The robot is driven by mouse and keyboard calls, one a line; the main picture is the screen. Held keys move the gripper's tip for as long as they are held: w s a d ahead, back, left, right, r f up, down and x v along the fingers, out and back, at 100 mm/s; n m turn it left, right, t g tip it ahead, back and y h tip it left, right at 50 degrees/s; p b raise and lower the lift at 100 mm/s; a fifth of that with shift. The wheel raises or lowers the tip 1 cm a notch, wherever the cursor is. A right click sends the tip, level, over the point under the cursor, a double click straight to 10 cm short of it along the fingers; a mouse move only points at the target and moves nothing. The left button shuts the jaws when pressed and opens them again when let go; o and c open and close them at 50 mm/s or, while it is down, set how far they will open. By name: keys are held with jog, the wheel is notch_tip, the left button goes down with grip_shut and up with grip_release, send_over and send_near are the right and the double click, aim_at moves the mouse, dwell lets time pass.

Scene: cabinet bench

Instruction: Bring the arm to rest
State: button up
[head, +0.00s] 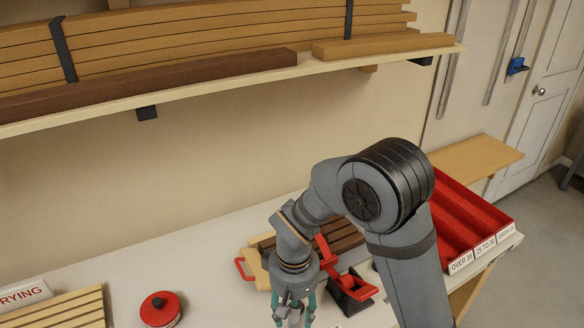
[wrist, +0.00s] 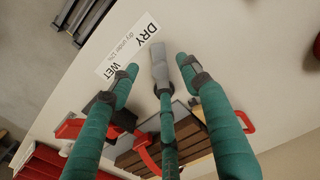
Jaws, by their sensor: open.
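My gripper (head: 293,312) hangs fingers-down over the front of the white bench (head: 210,265), at the lower middle of the head view. Its lower end is cut off by the picture edge. In the wrist view the teal fingers of my gripper (wrist: 157,72) are spread apart with nothing between them. Under them lies the bench top with a white card reading DRY and WET (wrist: 127,50). My grey arm bends down to it from the right and hides part of the bench.
Behind my gripper are brown slats (head: 340,236) and a red-handled black device (head: 350,290). Red labelled bins (head: 470,215) stand to the right. A red round container (head: 160,310) and pale slats (head: 65,312) are left. A timber-laden shelf (head: 225,85) overhangs behind.

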aim_at(294, 320)
notch_tip(294, 320, down, 4)
jog(key=shift+f+b, duration=0.1)
jog(key=shift+b, duration=0.95)
jog(key=shift+d+r+p, duration=0.55)
jog(key=shift+d+p, duration=0.05)
jog(key=shift+p, duration=0.1)
jog(key=shift+d, duration=0.55)
